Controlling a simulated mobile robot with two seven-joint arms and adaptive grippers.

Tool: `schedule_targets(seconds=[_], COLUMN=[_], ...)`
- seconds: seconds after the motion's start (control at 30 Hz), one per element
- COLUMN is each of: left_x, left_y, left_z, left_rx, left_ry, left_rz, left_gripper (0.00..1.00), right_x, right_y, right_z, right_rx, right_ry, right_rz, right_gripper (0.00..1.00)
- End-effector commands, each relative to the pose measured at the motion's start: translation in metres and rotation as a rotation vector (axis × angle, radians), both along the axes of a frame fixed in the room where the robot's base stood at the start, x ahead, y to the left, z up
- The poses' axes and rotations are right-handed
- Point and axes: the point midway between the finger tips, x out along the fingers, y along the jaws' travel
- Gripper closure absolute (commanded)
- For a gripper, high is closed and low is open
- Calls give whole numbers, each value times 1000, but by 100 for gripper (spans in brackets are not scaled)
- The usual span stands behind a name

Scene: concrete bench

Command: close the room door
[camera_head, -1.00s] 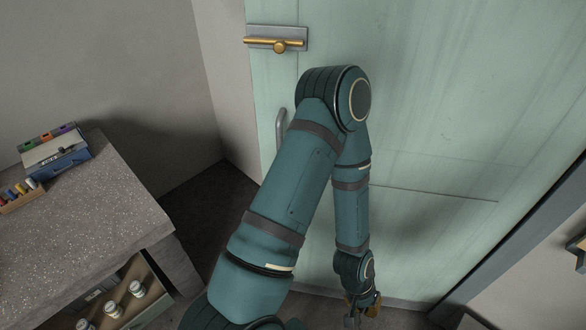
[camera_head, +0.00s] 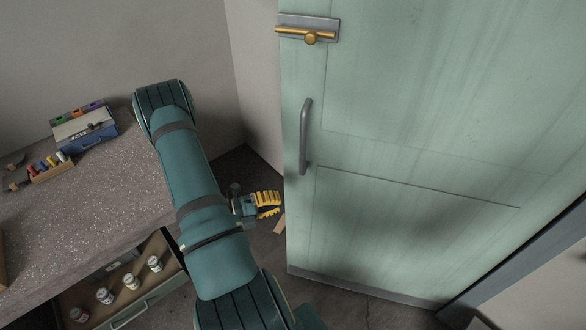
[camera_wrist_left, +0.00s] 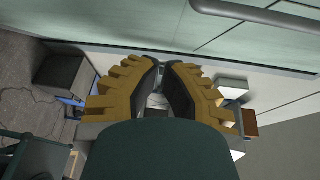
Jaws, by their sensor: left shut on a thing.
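The room door (camera_head: 420,120) is a pale green panel filling the right half of the head view. It carries a brass latch (camera_head: 311,37) at its upper left and a grey upright pull handle (camera_head: 305,137) below. It seems to stand ajar, its left edge off the wall. My left gripper (camera_head: 278,203), with yellow ribbed fingers, is beside that edge, below and left of the handle. In the left wrist view its fingers (camera_wrist_left: 166,66) are drawn together; what they grip is hidden. The door handle (camera_wrist_left: 262,14) crosses the top of that view, apart from the fingers. My right gripper is not visible.
A speckled bench (camera_head: 75,215) stands at left with a blue-and-white box (camera_head: 85,130) and a rack of small coloured items (camera_head: 50,167). Below it an open drawer (camera_head: 145,308) holds several white jars.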

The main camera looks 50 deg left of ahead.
Motion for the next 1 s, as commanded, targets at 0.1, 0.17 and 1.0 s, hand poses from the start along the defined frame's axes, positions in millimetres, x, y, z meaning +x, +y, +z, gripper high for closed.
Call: schedule_targets(seconds=[0.1, 0.17, 1.0], left_x=[-20, -25, 93], left_y=[35, 43, 50], left_z=[12, 15, 17], left_rx=[-62, -78, -84], left_ry=[-42, -56, -66], left_rz=[143, 176, 190], left_gripper=[100, 100, 100], right_x=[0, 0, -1], right_y=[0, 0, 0], right_z=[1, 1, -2], right_rx=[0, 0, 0], right_ry=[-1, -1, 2], right_rz=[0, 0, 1], right_gripper=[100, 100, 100])
